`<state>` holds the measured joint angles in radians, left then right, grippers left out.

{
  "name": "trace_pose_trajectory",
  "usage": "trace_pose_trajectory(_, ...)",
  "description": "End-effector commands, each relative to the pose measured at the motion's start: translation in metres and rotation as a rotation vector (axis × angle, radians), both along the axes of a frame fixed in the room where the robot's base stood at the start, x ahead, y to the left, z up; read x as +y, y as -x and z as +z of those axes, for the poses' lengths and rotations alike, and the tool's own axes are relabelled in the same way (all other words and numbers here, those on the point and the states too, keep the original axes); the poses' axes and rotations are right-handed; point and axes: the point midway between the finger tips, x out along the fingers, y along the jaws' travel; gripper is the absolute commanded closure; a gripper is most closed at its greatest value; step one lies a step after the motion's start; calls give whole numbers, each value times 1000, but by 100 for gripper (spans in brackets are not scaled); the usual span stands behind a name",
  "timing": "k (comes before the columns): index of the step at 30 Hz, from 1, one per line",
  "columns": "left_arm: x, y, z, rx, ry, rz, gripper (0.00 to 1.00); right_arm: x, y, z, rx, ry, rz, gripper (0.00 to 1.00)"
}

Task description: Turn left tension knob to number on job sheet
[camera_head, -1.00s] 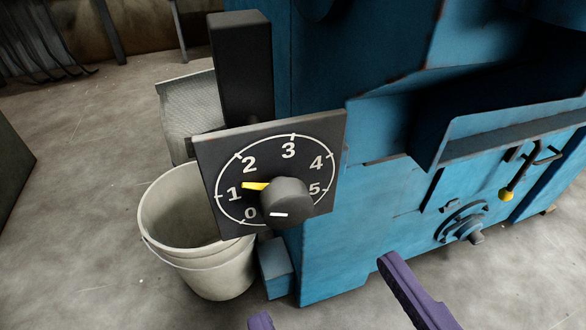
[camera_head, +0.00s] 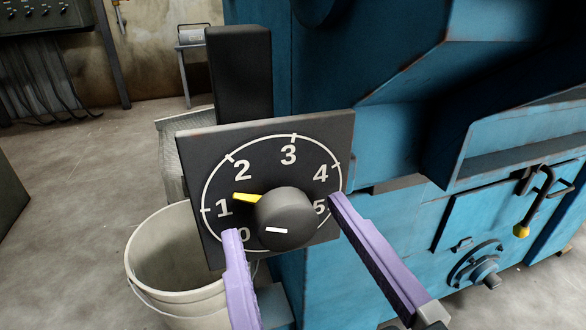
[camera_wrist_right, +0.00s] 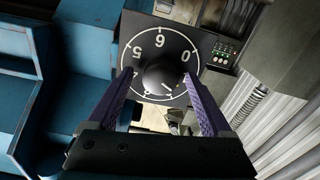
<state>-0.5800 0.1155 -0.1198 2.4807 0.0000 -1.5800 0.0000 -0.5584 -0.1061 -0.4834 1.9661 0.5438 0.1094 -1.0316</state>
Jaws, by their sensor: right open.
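The tension knob (camera_head: 285,212) is a dark round knob on a square black dial plate (camera_head: 312,136). A short white mark is on the knob's face. My right gripper (camera_head: 285,218) is open, with one purple finger on each side of the knob in the picture. In the right wrist view the knob (camera_wrist_right: 160,72) lies between the spread fingertips; contact cannot be told. No job sheet and no left gripper are in view.
A large blue machine (camera_head: 400,130) stands behind and right of the dial. A black post (camera_head: 240,75) rises behind the plate. A pale bucket (camera_head: 170,260) stands on the floor below left. A yellow-tipped lever (camera_head: 521,230) is on the machine at right.

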Motion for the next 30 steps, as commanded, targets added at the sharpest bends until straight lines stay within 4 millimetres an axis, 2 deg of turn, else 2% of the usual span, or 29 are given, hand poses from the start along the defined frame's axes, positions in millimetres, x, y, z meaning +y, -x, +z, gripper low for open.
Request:
trace_pose_trajectory(7, 2, 0, 0, 0, -7, -5, 50, 0, 0, 0, 1, 0, 0, 18)
trace_pose_trajectory(27, 1, 0, 0, 0, -6, -4, 50, 0, 0, 0, 1, 1, 0, 93)
trace_pose_trajectory(29, 1, 0, 0, 0, -4, -3, 50, 0, 0, 0, 1, 1, 0, 100)
trace_pose_trajectory(30, 1, 0, 0, 1, -3, -2, 50, 0, 0, 0, 1, 1, 0, 100)
